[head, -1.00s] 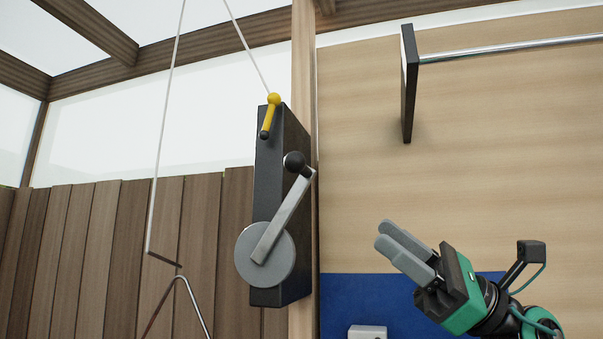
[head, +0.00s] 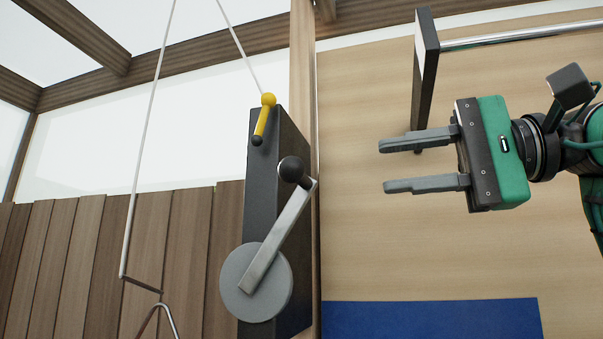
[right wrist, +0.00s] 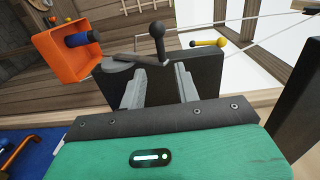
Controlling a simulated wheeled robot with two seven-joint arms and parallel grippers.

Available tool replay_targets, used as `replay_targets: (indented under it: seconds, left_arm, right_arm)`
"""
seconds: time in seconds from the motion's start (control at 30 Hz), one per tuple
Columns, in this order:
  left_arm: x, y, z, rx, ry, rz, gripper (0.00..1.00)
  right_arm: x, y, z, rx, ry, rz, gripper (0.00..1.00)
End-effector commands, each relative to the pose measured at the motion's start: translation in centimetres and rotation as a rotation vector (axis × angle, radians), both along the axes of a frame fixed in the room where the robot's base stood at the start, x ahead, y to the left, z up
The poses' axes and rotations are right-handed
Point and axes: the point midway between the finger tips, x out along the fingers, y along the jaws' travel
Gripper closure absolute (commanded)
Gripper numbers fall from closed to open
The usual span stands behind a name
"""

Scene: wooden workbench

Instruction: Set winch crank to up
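The winch is a dark box (head: 262,205) on a wooden post, with a grey disc (head: 256,282) low on its face. A yellow lever (head: 264,120) sits at the top of the box. My right gripper (head: 385,166) is open and empty, to the right of the knob, fingers pointing left at it. In the right wrist view the knob (right wrist: 156,32) shows beyond the open fingers (right wrist: 158,88). My left gripper is not in view.
A dark bracket (head: 425,75) with a metal rod stands on the wooden wall just above my right gripper. A blue panel (head: 430,318) lies below. An orange bin (right wrist: 70,55) shows in the right wrist view. The space between gripper and knob is clear.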

Motion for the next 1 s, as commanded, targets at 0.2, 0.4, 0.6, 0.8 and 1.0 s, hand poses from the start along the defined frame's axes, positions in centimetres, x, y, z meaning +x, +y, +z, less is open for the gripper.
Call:
replay_targets:
  seconds: [0.2,0.4,0.6,0.8,1.0]
  left_arm:
    - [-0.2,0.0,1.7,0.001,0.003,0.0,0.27]
    - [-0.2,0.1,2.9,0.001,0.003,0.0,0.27]
    - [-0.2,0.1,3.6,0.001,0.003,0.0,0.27]
    - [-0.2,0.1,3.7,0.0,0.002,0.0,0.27]
    - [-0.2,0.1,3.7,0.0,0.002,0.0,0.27]
  right_arm:
    - [1.4,4.5,0.2,-0.001,0.003,0.007,0.68]
    - [2.6,8.4,0.1,0.0,0.003,0.006,0.68]
    - [3.5,10.7,-0.2,0.001,0.004,0.004,0.68]
    - [3.7,11.4,-0.3,0.002,0.003,0.004,0.68]
    - [3.7,11.4,-0.3,0.002,0.003,0.004,0.68]
